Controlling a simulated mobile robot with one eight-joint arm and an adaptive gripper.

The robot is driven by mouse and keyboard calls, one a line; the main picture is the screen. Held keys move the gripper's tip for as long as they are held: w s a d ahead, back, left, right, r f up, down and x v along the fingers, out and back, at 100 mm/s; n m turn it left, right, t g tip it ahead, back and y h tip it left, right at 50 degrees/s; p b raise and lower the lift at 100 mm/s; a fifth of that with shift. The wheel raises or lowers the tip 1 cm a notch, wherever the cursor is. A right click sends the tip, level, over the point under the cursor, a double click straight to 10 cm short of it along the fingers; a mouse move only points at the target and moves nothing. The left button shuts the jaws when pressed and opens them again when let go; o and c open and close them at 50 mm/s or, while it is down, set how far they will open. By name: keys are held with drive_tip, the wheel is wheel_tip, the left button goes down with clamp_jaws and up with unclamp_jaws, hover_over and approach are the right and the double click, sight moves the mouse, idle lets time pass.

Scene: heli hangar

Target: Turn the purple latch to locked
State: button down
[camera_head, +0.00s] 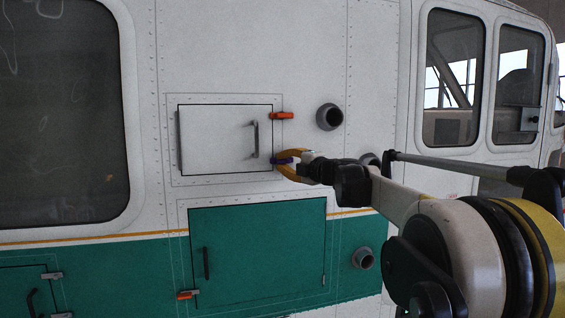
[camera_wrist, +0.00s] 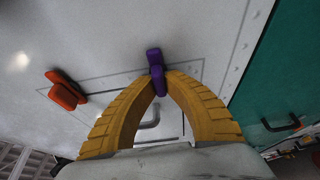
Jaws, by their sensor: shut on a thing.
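The purple latch (camera_wrist: 155,62) is at the edge of the small white hatch. My gripper (camera_wrist: 157,80) has its two yellow fingers closed on the latch, one on each side. In the head view the purple latch (camera_head: 281,161) shows at the lower right edge of the white hatch (camera_head: 222,138), partly hidden by my gripper (camera_head: 287,163). In that view the latch's visible part points left, lying about level across the hatch edge. The hatch is closed, with a dark handle (camera_head: 255,139) near its right side.
An orange latch (camera_head: 282,115) sits at the hatch's upper right edge. It also shows in the wrist view (camera_wrist: 66,92). Round grey ports (camera_head: 329,117) stick out to the right. A green hatch (camera_head: 262,255) with an orange latch (camera_head: 187,295) lies below.

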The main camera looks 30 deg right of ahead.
idle(0.3)
drive_tip(key=c, duration=1.5)
unclamp_jaws()
drive_tip(key=shift+o, duration=0.2)
drive_tip(key=s+d, duration=0.2)
drive_tip(key=s, duration=0.9)
drive_tip(key=shift+s+d, duration=0.15)
drive_tip(key=shift+s, duration=0.25)
